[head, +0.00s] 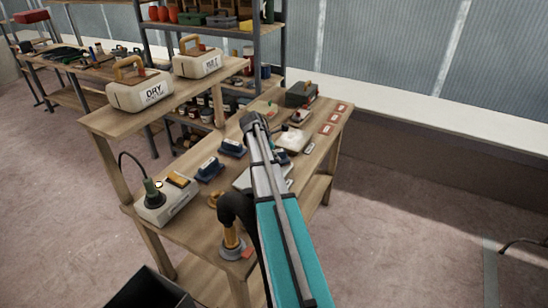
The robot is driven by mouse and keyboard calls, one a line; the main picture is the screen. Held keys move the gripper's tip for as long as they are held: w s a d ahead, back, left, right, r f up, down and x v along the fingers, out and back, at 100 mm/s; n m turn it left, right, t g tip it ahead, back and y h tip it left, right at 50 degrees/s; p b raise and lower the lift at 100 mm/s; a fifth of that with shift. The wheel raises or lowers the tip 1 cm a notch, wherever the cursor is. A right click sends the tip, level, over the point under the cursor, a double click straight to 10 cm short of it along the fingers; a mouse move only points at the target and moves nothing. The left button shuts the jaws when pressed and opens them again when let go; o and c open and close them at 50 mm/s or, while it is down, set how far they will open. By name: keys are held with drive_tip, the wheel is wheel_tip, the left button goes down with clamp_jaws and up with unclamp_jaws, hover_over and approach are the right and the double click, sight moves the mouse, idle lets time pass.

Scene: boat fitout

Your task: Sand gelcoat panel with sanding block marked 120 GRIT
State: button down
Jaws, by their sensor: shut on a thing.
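My arm reaches away over the bench, and the dark end of my gripper (256,123) is above the bench's middle. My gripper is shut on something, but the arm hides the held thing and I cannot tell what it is. Two dark blue blocks with pale labels lie left of the arm, a nearer one (210,168) and a farther one (232,147). Their markings are too small to read. A pale flat panel (244,180) shows partly behind the arm; I cannot tell whether it is the gelcoat panel. A whitish piece (291,138) lies right of the gripper.
A grey unit (165,206) with a cable stands at the bench's left. A wood-coloured upright tool (231,240) stands near the front. Boxes marked DRY (140,92) and apparently WET (197,64) sit on the raised shelf. Small red cards (326,129) lie at right.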

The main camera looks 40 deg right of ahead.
sight(282, 151)
drive_tip(key=shift+w+d, duration=0.25)
drive_tip(key=shift+d, duration=0.35)
drive_tip(key=shift+w+d, duration=0.25)
drive_tip(key=shift+d, duration=0.35)
drive_tip(key=shift+s, duration=0.15)
drive_tip(key=c, duration=1.4)
unclamp_jaws()
drive_tip(key=shift+s+d, duration=0.25)
drive_tip(key=shift+s, duration=0.3)
drive_tip(key=shift+s+d, duration=0.2)
drive_tip(key=shift+s, duration=0.35)
drive_tip(key=c, duration=1.4)
unclamp_jaws()
drive_tip(key=shift+a, duration=0.15)
drive_tip(key=shift+s+a, duration=0.3)
drive_tip(key=shift+a, duration=0.45)
drive_tip(key=shift+s+a, duration=0.3)
drive_tip(key=shift+a, duration=0.4)
drive_tip(key=shift+a, duration=0.1)
drive_tip(key=c, duration=1.4)
unclamp_jaws()
drive_tip(key=shift+s+a+f, duration=0.1)
drive_tip(key=shift+s+a, duration=0.25)
drive_tip(key=shift+a, duration=0.45)
drive_tip(key=shift+s+a, duration=0.35)
drive_tip(key=shift+a, duration=0.4)
